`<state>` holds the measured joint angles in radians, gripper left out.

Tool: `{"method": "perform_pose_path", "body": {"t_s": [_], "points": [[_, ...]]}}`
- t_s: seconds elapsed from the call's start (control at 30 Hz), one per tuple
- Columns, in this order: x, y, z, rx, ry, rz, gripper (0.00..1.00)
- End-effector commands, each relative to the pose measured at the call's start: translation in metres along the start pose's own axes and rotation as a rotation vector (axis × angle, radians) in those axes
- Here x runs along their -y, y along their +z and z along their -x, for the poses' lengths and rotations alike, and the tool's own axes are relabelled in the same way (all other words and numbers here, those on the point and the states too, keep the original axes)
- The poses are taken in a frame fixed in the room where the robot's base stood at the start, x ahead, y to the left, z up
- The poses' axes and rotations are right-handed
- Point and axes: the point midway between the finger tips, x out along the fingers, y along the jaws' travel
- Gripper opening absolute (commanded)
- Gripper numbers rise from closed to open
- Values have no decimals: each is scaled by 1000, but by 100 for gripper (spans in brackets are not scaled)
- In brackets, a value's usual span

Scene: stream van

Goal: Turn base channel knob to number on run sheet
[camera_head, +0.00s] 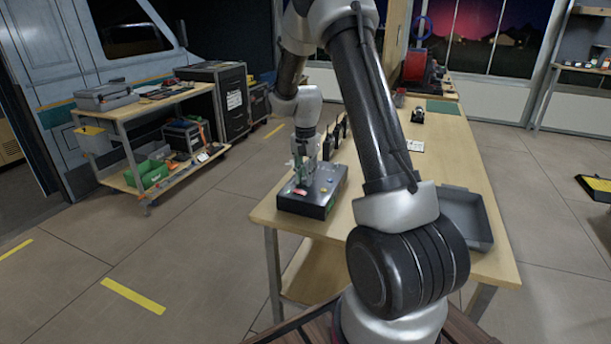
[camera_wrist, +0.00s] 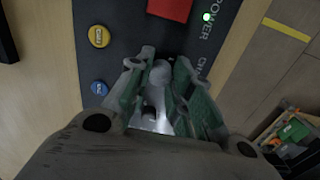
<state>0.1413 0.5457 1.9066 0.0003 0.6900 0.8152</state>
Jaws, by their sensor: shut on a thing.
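The base unit (camera_head: 308,200) is a dark box with a sloped panel on the near left corner of the wooden table. In the wrist view its panel (camera_wrist: 122,45) carries a yellow button, a blue button, a red patch and a lit green lamp by the word POWER. My gripper (camera_head: 302,178) points down onto the panel. In the wrist view my gripper (camera_wrist: 160,80) has its fingers on both sides of a grey knob (camera_wrist: 160,72) and is shut on it. The knob's pointer and numbers are hidden. A white card (camera_head: 416,146) lies on the table, its writing unreadable.
Upright black radios (camera_head: 335,135) stand just behind the base unit. An empty grey tray (camera_head: 465,217) sits at the table's right edge. A cart (camera_head: 150,110) with cases stands at the left by the van. The floor between is clear.

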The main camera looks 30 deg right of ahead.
Motion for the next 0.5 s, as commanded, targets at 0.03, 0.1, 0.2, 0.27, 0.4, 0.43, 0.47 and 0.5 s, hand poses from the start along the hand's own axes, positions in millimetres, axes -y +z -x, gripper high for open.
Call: {"method": "perform_pose_path", "body": {"t_s": [0.03,0.1,0.2,0.27,0.4,0.43,0.47,0.5], "points": [[1,-1,1,-3,-3,-42,0],[0,-1,1,-3,-3,-109,0],[0,-1,1,-3,-3,-204,0],[0,-1,1,-3,-3,-260,0],[0,-1,1,-3,-3,-384,0],[0,-1,1,-3,-3,-409,0],[0,-1,1,-3,-3,-434,0],[0,-1,1,-3,-4,-465,0]]}}
